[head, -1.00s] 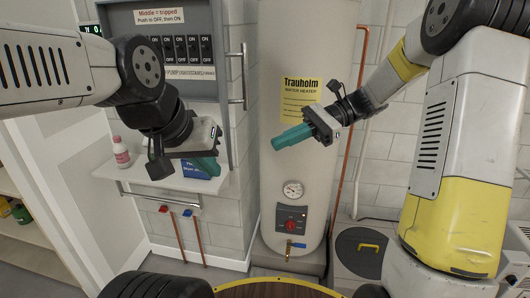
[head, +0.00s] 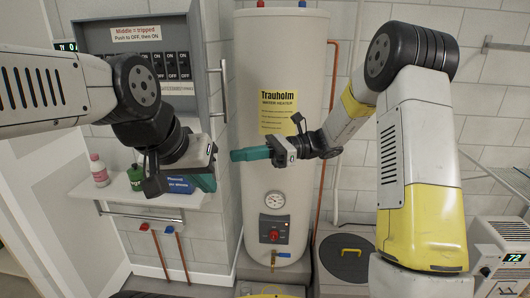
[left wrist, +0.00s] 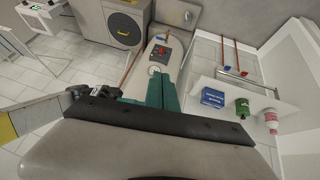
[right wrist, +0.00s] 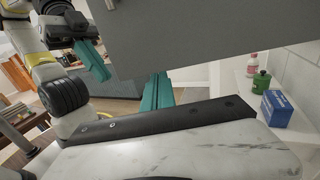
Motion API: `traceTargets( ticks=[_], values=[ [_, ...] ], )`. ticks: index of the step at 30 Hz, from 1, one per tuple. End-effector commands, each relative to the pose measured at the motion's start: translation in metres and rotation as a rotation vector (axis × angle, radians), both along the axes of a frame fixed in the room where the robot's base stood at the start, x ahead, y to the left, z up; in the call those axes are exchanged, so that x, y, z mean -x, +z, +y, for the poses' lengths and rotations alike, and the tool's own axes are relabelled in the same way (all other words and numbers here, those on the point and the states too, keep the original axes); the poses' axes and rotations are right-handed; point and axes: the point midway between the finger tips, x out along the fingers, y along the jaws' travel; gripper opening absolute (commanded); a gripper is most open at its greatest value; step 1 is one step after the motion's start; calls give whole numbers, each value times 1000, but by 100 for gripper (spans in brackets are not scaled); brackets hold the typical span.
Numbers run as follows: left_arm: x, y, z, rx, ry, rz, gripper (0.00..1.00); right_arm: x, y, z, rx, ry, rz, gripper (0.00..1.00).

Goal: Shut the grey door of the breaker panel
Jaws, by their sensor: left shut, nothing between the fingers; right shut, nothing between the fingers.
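The breaker panel (head: 95,38) is on the wall at the upper left of the head view, its row of breakers exposed. Its grey door (head: 201,65) stands open at the panel's right side, seen nearly edge-on, with a bar handle (head: 223,91). The door fills the top of the right wrist view (right wrist: 200,35). My right gripper (head: 240,155) is shut and empty, right of the door and lower than the handle, apparently apart from it. My left gripper (head: 207,182) is shut and empty, below the panel in front of the shelf. Its arm hides part of the breakers.
A shelf (head: 120,192) below the panel holds a pink-and-white bottle (head: 98,170), a green container (head: 136,177) and a blue box (head: 178,185). The white water heater (head: 280,60) stands right of the door. Red and blue valves hang under the shelf.

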Motion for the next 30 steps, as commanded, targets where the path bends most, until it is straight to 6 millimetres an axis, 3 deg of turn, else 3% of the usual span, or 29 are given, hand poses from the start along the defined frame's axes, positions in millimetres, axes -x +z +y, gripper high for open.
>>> traceTargets(
  ticks=[3, 9, 24, 30],
  values=[
    [0, 0, 0, 0, 0, 0, 0, 9, 0, 20, 1, 3, 1, 0],
    [0, 0, 0, 0, 0, 0, 0, 15, 0, 38, 2, 0, -1, 0],
    [0, 0, 0, 0, 0, 0, 0, 17, 0, 43, 2, -2, -1, 0],
    [0, 0, 0, 0, 0, 0, 0, 26, 0, 63, 1, -33, 1, 0]
  ],
)
